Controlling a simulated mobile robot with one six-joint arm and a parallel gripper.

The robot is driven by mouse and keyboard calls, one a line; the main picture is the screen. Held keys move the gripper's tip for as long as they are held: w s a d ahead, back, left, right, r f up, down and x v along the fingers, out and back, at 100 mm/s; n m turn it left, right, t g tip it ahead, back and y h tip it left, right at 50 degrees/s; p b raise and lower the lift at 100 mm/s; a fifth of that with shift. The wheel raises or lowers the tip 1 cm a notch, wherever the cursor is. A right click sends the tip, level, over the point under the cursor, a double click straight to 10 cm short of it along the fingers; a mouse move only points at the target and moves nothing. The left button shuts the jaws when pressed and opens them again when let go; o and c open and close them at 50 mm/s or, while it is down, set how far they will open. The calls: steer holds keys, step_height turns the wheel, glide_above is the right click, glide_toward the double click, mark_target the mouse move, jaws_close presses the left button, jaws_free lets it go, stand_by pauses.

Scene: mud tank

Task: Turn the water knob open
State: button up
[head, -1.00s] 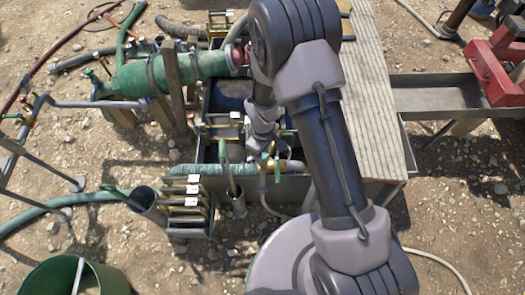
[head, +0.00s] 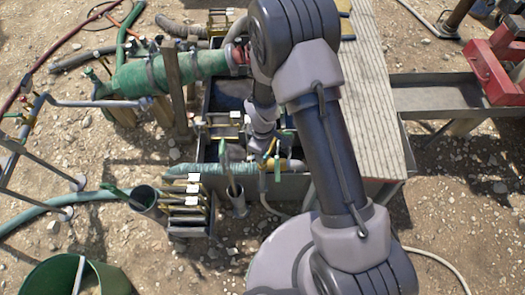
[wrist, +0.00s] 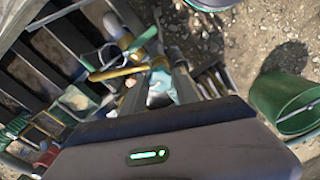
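A small valve with yellow and green parts (head: 277,168) stands at the front wall of the tank, by the green hose; I take it for the water knob. My gripper (head: 266,148) is just above and behind it, pointing down, partly hidden by my arm. In the wrist view a yellow bar (wrist: 116,72) with a green end lies just beyond my gripper (wrist: 158,88). A pale teal piece (wrist: 161,86) shows between the fingers, which look apart. I cannot tell whether they touch the valve.
A wooden board (head: 375,100) covers the tank's right side. Tools stand in metal tubes (head: 148,200) left of the valve, beside a rack of yellow-handled pieces (head: 190,195). A green bucket (head: 50,275) is at the front left.

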steer(key=o, duration=0.3)
step_height(320, 180, up, 18)
steer(key=p, duration=0.6)
steer(key=shift+f, duration=0.25)
